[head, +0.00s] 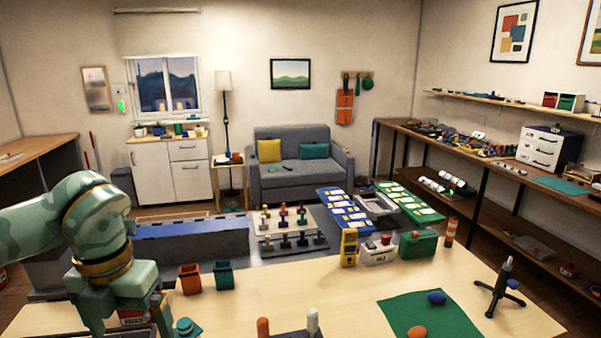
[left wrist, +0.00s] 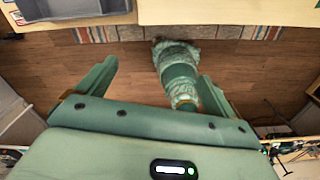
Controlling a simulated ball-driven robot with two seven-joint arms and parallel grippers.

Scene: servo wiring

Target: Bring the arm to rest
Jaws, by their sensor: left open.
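My left arm comes in from the left in the head view, and its green gripper (head: 126,318) points down over the left front of the pale workbench (head: 260,289). In the left wrist view the same gripper (left wrist: 157,72) has its two fingers spread wide, with nothing held between them. Wooden floor shows beyond the fingers. My right gripper is not seen in the head view.
An orange bin (head: 190,279) and a teal bin (head: 223,276) stand just right of the left gripper. A green mat (head: 430,316) and a small black tripod (head: 498,290) are at the right. A grey tray (left wrist: 65,8) shows in the wrist view.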

